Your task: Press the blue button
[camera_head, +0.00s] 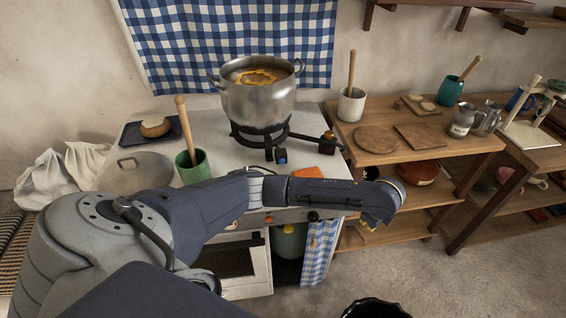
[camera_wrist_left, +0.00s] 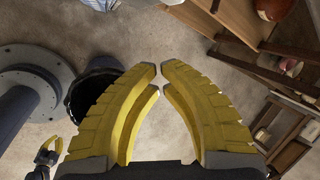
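A small blue button (camera_head: 281,156) sits at the front of the black burner (camera_head: 262,136) on the white stove. It is uncovered in the head view, above and behind my left forearm. My left arm reaches across the front of the stove to the right. The left gripper (camera_head: 385,201) hangs past the stove's right corner, right of the button and apart from it. In the left wrist view the yellow fingertips (camera_wrist_left: 159,72) nearly meet, with nothing between them. My right gripper (camera_wrist_left: 51,148) is tiny at the lower left of that view. The wrist view shows no button.
A steel pot (camera_head: 259,99) stands on the burner. An orange block (camera_head: 306,174) lies right of the button. A green cup (camera_head: 193,167) with a wooden handle and a pot lid (camera_head: 134,172) stand to the left. A wooden shelf unit (camera_head: 404,157) with dishes is at the right.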

